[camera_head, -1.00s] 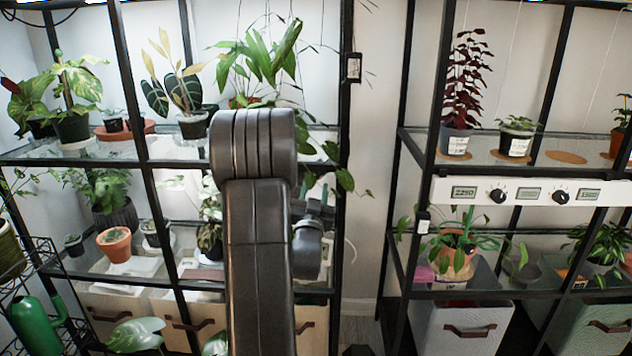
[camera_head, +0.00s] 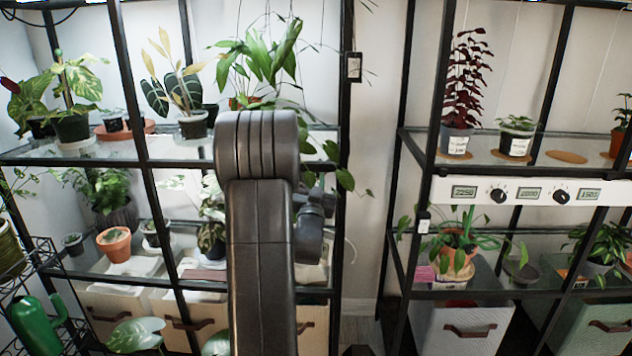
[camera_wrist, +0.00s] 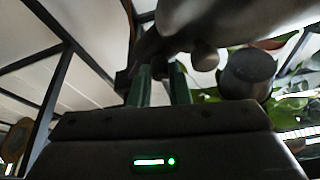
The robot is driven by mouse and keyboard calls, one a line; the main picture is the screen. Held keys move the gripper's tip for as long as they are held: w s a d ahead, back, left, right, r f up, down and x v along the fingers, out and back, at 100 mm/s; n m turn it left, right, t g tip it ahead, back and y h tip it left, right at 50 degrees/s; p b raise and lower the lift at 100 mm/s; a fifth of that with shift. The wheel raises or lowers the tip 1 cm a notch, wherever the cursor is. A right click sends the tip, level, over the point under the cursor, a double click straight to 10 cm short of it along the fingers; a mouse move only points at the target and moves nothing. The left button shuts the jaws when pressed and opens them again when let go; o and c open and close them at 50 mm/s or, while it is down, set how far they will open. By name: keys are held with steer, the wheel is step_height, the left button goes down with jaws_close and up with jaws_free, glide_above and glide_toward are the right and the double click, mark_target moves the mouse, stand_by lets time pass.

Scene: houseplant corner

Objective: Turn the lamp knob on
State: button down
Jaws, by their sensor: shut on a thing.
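My gripper (camera_wrist: 160,80) shows in the wrist view with its two green fingers close together at a dark, knob-like part (camera_wrist: 152,52). It is shut on this part, which I take for the lamp knob; the contact is dark and blurred. In the head view my arm stands in front of the left shelf and hides the gripper's fingertips and whatever they hold. Two other black knobs, a left one (camera_head: 498,195) and a right one (camera_head: 561,196), sit on a white panel (camera_head: 447,190) with small displays on the right shelf. My gripper is well left of them.
Potted plants crowd the left shelf, with a terracotta pot (camera_head: 115,243) on its lower level. In the wrist view a dark rounded cylinder (camera_wrist: 248,72) and leaves lie close right of the fingers. A green watering can (camera_head: 35,322) stands at lower left.

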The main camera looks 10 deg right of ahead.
steer(key=shift+f+m, duration=0.1)
steer(key=shift+m, duration=0.2)
steer(key=m+g+h+b, duration=0.1)
steer(key=m+h+b, duration=0.1)
steer(key=m+b, duration=0.1)
steer(key=shift+a+m, duration=0.15)
steer(key=shift+m, duration=0.15)
steer(key=m+g+h+b, duration=0.1)
steer(key=m, duration=0.1)
steer(key=m+b, duration=0.1)
steer(key=m, duration=0.1)
steer(key=shift+a+m+g+h, duration=0.1)
steer(key=shift+m+g+h, duration=0.3)
steer(key=m+g, duration=0.1)
steer(key=m, duration=0.1)
steer(key=r+m+g, duration=0.1)
steer(key=m, duration=0.2)
steer(key=shift+w+a+h, duration=0.1)
steer(key=shift+h, duration=0.3)
steer(key=shift+m+g+p, duration=0.65)
steer(key=shift+m+g, duration=0.25)
steer(key=shift+m, duration=1.3)
steer(key=c, duration=1.4)
jaws_free()
steer(key=shift+o, duration=0.2)
